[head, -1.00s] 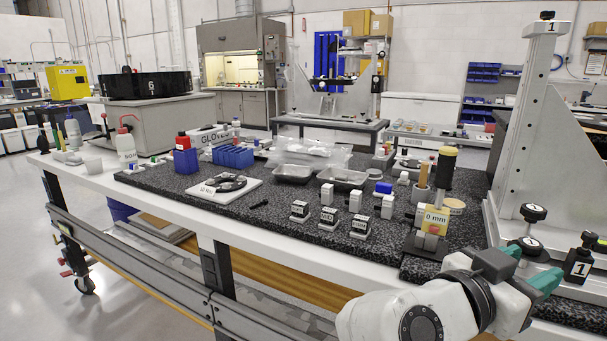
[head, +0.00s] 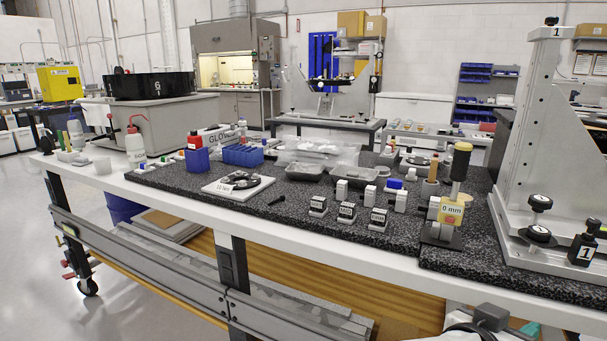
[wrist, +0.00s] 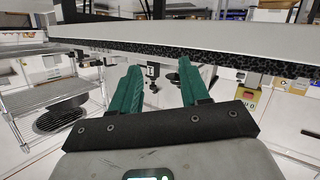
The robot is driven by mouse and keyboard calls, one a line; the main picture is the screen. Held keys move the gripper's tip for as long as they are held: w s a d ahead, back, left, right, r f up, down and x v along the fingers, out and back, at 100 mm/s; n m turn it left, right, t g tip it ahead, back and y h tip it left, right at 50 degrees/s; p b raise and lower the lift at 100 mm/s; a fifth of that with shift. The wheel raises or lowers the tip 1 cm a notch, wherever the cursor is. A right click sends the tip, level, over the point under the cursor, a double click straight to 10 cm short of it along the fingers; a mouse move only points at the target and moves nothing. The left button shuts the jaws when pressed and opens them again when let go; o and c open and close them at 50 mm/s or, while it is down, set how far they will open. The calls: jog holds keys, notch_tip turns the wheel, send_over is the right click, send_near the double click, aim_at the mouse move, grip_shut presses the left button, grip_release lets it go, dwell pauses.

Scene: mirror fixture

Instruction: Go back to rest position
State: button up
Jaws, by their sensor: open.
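My gripper has two green fingers that stand apart with nothing between them in the wrist view (wrist: 157,88). In the head view only a small part of my arm and a bit of green show at the bottom edge, low and right of centre. The rest of my gripper is cut off by the frame. The workbench (head: 300,238) has a white edge and a dark speckled top, and my arm is in front of and below that edge.
A tall grey fixture (head: 560,140) marked 1 stands at the bench's right end, with black knobs at its foot. Blue bins (head: 242,155), a black ring plate (head: 238,184), small labelled blocks (head: 347,212) and a yellow-topped post (head: 460,165) stand on the bench. Open floor (head: 60,250) lies left.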

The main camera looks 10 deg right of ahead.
jog(key=s+f+n+g+y, duration=0.1)
jog(key=s+f+n+y, duration=0.3)
jog(key=f, duration=0.7)
jog(key=s+f+n+g+y, duration=0.15)
jog(key=s+f+y, duration=0.35)
jog(key=f, duration=0.5)
jog(key=s+a+f+n+g+y, duration=0.1)
jog(key=s+a+f+n+y, duration=0.15)
jog(key=s+f, duration=0.35)
jog(key=s+a+f+n+g+y, duration=0.15)
jog(key=s+a+f, duration=0.25)
jog(key=s, duration=0.4)
notch_tip(320, 180, up, 14)
jog(key=n+p, duration=0.1)
jog(key=p, duration=1.2)
jog(key=shift+a+f+y+p, duration=0.25)
jog(key=shift+a+y+p, duration=0.05)
jog(key=shift+a, duration=0.05)
jog(key=shift+d, duration=0.15)
